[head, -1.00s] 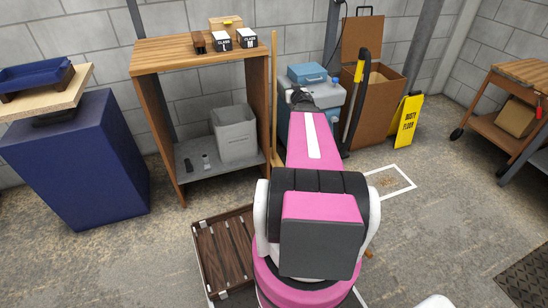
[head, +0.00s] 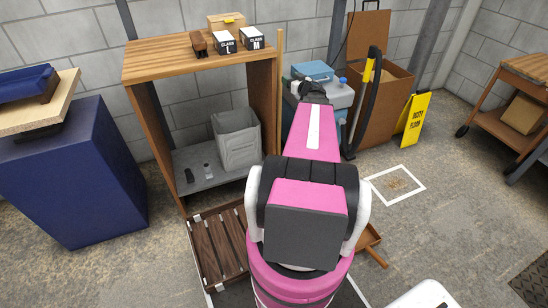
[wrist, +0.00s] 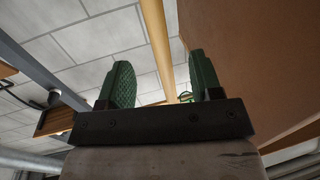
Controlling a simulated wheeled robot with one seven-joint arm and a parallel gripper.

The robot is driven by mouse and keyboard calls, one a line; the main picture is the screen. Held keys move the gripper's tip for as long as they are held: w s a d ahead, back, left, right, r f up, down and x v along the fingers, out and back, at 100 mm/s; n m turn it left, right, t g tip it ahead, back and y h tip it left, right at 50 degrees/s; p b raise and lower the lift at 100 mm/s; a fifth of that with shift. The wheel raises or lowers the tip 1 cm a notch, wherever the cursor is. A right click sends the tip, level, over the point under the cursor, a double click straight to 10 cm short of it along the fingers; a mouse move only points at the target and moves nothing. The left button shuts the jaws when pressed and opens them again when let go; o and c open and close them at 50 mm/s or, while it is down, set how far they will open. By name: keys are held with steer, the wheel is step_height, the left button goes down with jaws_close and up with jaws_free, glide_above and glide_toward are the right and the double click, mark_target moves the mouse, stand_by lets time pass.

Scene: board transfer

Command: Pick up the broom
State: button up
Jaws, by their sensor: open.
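The broom shows as a tall pale wooden handle (head: 279,90) standing upright beside the right side of the wooden shelf in the head view. Its lower end is hidden behind my arm, and I cannot make out its head. In the wrist view a light wooden pole (wrist: 157,45), which looks like the same handle, runs between the two green fingers in the picture. My gripper (wrist: 163,82) is open, and its fingers stand apart from the pole. In the head view the dark end of my arm is just right of the handle; the fingers are not clear there.
The wooden shelf (head: 170,68) holds boxes and a grey bin (head: 236,138). A blue-topped cart (head: 335,95), a brown bin (head: 385,105) and a yellow sign (head: 413,118) stand to the right. A slatted crate (head: 220,245) and a brown pan with a handle (head: 368,240) lie beside my base.

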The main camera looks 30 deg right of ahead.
mark_target(278, 70)
steer(key=w, duration=0.6)
steer(key=shift+w+a, duration=0.25)
steer(key=shift+a, duration=0.15)
steer(key=shift+w+a+f, duration=0.1)
steer(key=shift+w, duration=1.2)
steer(key=shift+w+f, duration=0.1)
steer(key=shift+w, duration=1.2)
steer(key=c, duration=1)
